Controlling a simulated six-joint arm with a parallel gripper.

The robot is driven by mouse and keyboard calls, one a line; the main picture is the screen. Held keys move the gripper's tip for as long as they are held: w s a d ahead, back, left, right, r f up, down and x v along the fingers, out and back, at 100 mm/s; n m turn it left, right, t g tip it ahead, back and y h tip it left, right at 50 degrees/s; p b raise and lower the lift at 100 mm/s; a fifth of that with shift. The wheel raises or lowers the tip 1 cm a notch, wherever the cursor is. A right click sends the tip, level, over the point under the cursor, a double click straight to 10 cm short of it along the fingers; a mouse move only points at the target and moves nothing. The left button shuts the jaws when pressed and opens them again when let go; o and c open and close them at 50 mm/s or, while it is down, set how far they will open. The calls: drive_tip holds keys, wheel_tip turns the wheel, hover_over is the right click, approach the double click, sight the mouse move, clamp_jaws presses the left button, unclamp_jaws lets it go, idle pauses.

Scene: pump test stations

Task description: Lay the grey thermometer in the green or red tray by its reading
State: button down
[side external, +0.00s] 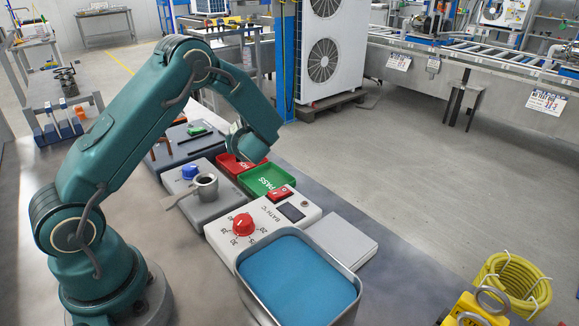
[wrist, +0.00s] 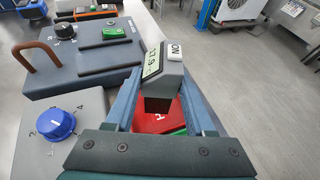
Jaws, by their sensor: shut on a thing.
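My gripper (side external: 238,145) is shut on the grey thermometer (wrist: 163,88) and holds it up between its fingers in the wrist view. The thermometer has a pale display with dark digits, seen tilted; I cannot read the number surely. A white ON button sits at its end. The red tray (side external: 230,166) lies below my gripper and also shows between the fingers in the wrist view (wrist: 162,114). The green tray (side external: 262,178), lettered PASS, lies beside the red one, towards the bath. In the side view my arm mostly hides the thermometer.
A bath of blue liquid (side external: 298,278) stands at the front, with a red dial (side external: 243,224) on its white panel behind. A grey unit with a blue knob (side external: 190,171) and a metal cup (side external: 206,187) stands left of the trays. Dark boxes (wrist: 80,56) lie farther back.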

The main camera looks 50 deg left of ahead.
drive_tip(key=shift+f, duration=1.1)
drive_tip(key=shift+c, duration=1.2)
unclamp_jaws()
drive_tip(key=shift+f, duration=0.1)
